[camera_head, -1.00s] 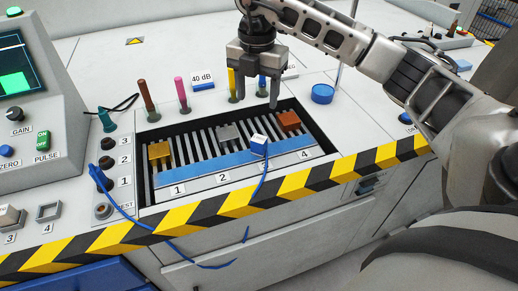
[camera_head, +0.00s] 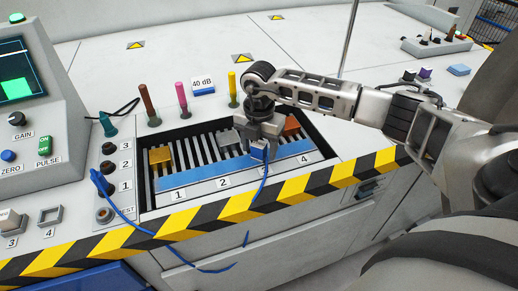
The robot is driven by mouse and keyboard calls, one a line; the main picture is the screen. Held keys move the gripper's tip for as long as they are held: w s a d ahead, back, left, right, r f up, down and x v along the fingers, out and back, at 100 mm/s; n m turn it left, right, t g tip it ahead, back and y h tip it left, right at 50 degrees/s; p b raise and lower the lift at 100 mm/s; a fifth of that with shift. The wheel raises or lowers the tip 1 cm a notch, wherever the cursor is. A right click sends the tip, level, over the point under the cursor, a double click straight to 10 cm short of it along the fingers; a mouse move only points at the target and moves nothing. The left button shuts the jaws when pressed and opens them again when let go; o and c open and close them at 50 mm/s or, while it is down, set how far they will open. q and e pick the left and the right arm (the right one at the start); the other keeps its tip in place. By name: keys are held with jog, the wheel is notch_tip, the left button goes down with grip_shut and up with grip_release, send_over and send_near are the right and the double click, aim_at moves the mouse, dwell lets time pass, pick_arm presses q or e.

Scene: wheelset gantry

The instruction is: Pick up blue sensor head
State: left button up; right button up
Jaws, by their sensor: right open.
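The blue sensor head (camera_head: 259,152) stands at slot 3 on the blue strip (camera_head: 212,172) of the slotted tray. Its blue cable runs down over the striped edge. My right gripper (camera_head: 259,146) is open and lowered over it, with its fingers close to the head's sides. The gripper hides the head's top, and I cannot tell whether the fingers touch it. My left gripper is not in view.
A yellow block (camera_head: 160,156) is at slot 1, a grey block (camera_head: 228,138) at slot 2 and an orange block (camera_head: 291,126) at slot 4. Upright coloured pens, including a pink one (camera_head: 181,97), line the tray's back. A console (camera_head: 38,115) stands at left.

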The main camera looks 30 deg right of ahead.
jog(key=shift+f, duration=0.5)
jog(key=shift+c, duration=0.4)
jog(key=c, duration=1.1)
jog(key=shift+r, duration=0.1)
